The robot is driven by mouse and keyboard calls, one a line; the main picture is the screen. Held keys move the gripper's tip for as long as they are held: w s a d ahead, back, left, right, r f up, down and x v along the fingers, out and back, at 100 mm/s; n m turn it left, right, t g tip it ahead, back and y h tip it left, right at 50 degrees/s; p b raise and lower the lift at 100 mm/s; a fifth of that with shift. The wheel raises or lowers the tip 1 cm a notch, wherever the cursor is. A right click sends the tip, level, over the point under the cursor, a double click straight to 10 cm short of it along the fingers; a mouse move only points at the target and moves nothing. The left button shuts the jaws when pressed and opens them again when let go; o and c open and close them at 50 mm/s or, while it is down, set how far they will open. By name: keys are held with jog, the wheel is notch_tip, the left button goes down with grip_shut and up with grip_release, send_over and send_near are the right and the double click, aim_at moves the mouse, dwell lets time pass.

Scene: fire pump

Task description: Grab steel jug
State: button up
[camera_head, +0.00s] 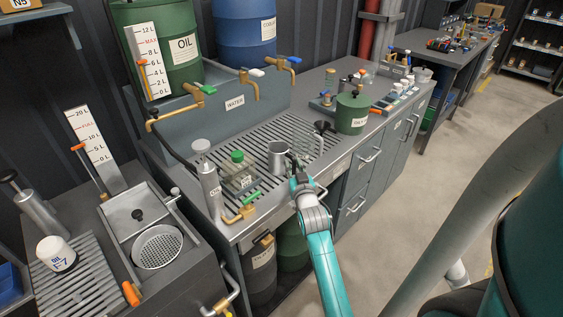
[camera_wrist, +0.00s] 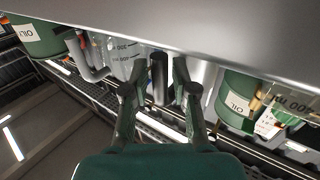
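The steel jug (camera_head: 279,158) is a grey metal cup standing upright on the slatted drain top of the workbench. My gripper (camera_head: 297,170) is at its right side, close to the handle side; the contact there is too small to make out. In the wrist view, my gripper (camera_wrist: 158,85) has its two fingers spread, with a visible gap between them. A dark upright bar and pale metal surfaces show between and behind the fingers. I cannot tell for sure which part is the jug's handle.
A bottle with a green cap (camera_head: 238,166) and a grey cylinder (camera_head: 207,175) stand left of the jug. Brass taps (camera_head: 249,84) overhang the bench behind. Floor to the right is clear.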

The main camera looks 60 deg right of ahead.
grip_shut()
jog(key=shift+r, duration=0.2)
